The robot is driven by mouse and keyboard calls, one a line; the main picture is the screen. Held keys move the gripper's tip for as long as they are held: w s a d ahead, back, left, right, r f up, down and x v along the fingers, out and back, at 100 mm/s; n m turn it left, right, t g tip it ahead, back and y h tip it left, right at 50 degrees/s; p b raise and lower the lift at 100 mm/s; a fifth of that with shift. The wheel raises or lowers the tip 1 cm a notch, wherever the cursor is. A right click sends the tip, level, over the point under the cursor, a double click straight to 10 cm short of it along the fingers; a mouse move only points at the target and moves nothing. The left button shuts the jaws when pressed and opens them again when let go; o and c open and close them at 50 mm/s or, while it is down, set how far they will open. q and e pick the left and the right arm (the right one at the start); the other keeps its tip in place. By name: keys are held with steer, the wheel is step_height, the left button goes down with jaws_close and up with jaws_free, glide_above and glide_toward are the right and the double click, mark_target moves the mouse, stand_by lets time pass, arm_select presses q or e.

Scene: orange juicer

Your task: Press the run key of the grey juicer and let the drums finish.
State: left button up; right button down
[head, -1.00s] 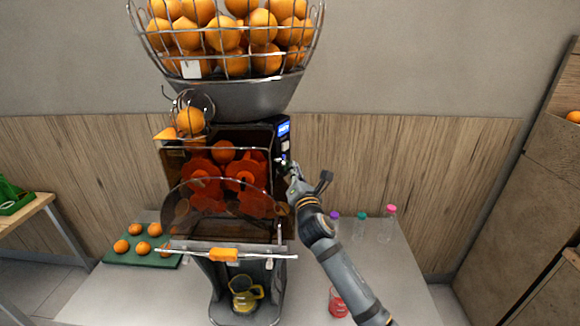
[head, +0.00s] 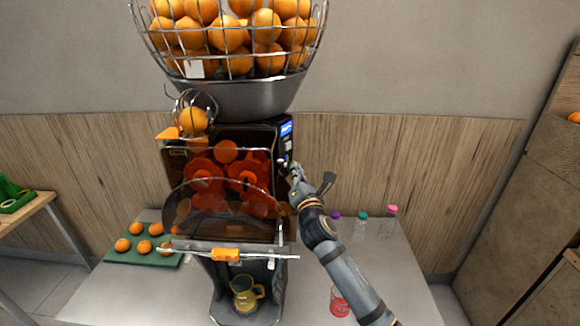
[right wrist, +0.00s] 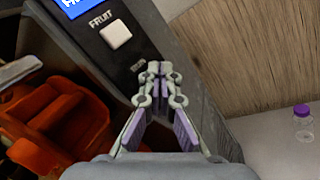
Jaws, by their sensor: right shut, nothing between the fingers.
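The grey juicer (head: 240,102) stands on the table with a wire basket of oranges on top. Its control panel (head: 285,145) has a lit blue display (right wrist: 72,6), and a white square key labelled FRUIT (right wrist: 116,34) shows in the right wrist view. The orange-red drums (head: 226,178) sit behind the clear cover. My right gripper (head: 290,171) is shut and empty, its fingertips (right wrist: 159,68) at the panel below the FRUIT key. A small label beside the fingertips is partly hidden, and any key there is covered. I cannot tell whether the tips touch the panel. My left gripper is out of view.
A yellow jug (head: 243,292) stands under the juicer's outlet. A green board (head: 124,258) with several oranges lies at the left. Capped bottles (head: 388,222) and a red cup (head: 339,302) stand to the right of the juicer, near my right arm.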

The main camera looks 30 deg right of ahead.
steer(key=shift+f, duration=0.35)
steer(key=s, duration=0.1)
steer(key=s+d, duration=0.2)
steer(key=s, duration=0.1)
steer(key=shift+s+d+r+b, duration=0.1)
steer(key=shift+d+b, duration=0.05)
steer(key=shift+b, duration=0.15)
stand_by(0.4)
